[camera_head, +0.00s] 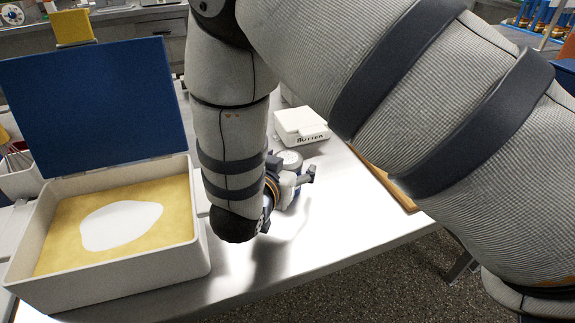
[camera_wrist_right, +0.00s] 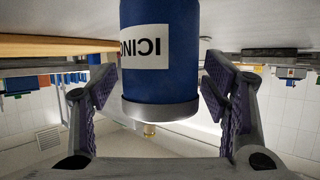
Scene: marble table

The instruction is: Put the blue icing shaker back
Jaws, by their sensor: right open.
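The blue icing shaker (camera_wrist_right: 160,45) stands between the fingers of my right gripper (camera_wrist_right: 162,80) in the right wrist view, where it appears upside down. It has a white label with dark letters and a silver rim. The right gripper is open, with a gap showing on each side of the shaker. In the head view, my right gripper (camera_head: 290,188) is low over the table, largely hidden by my forearm. A round grey top (camera_head: 290,160), seemingly the shaker's, shows just behind it. My left gripper is not in view.
A white box (camera_head: 125,280) with a raised blue lid (camera_head: 95,105) holds a yellow slab with a white patch, left of my arm. A white butter box (camera_head: 300,123) stands behind the gripper. A wooden board (camera_head: 385,180) lies right. The table's front edge is clear.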

